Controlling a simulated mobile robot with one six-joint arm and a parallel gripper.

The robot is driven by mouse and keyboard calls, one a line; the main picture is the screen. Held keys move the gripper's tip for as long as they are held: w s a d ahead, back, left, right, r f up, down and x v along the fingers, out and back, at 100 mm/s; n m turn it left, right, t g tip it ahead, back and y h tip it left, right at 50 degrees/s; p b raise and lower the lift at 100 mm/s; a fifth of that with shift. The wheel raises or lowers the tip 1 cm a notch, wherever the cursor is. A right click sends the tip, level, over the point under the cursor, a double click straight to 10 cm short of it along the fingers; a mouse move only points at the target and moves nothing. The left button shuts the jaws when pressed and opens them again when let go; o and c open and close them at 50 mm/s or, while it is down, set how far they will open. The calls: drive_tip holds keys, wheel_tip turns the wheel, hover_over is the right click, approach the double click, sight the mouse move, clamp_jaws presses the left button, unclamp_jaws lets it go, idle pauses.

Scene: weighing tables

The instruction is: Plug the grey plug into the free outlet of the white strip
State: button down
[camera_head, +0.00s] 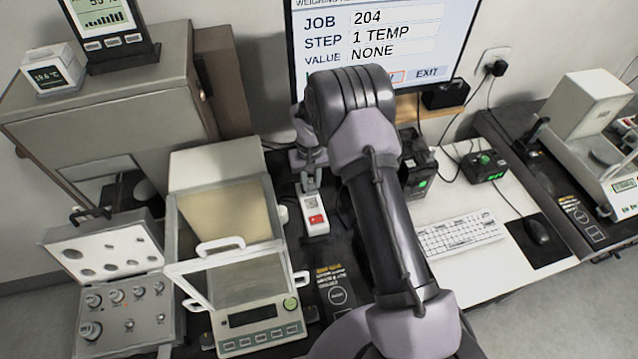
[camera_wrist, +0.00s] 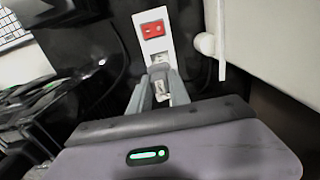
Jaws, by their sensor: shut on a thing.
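The white strip (camera_head: 315,214) lies on the dark table top between the balance and my arm, with a red switch on it. In the wrist view the strip (camera_wrist: 151,45) runs from the top down to my fingertips, with its red switch at the far end. My gripper (camera_head: 311,182) is over the strip's back end, pointing down. In the wrist view my gripper (camera_wrist: 160,76) is shut on what I take to be the grey plug, which is hard to tell from the grey fingers. I cannot tell whether it touches an outlet; the fingers cover that part.
A glass-sided balance (camera_head: 250,315) stands close left of the strip, its white side also in the wrist view (camera_wrist: 275,45). A weight case (camera_head: 105,285) is further left. A monitor (camera_head: 440,40) is behind. A keyboard (camera_head: 458,236) and mouse (camera_head: 537,232) lie right.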

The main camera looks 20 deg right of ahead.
drive_tip(key=shift+w+f, duration=0.1)
drive_tip(key=shift+a+f, duration=0.15)
drive_tip(key=shift+f, duration=0.05)
drive_tip(key=shift+s+f+b, duration=0.15)
drive_tip(key=shift+f+b, duration=0.6)
drive_tip(key=shift+f, duration=0.45)
drive_tip(key=shift+s+f+b, duration=0.15)
drive_tip(key=shift+f+b, duration=0.6)
drive_tip(key=shift+f, duration=0.4)
drive_tip(key=shift+b, duration=0.35)
drive_tip(key=shift+f+b, duration=0.9)
drive_tip(key=shift+f, duration=0.05)
drive_tip(key=c, duration=1.1)
unclamp_jaws()
drive_tip(key=shift+c, duration=0.2)
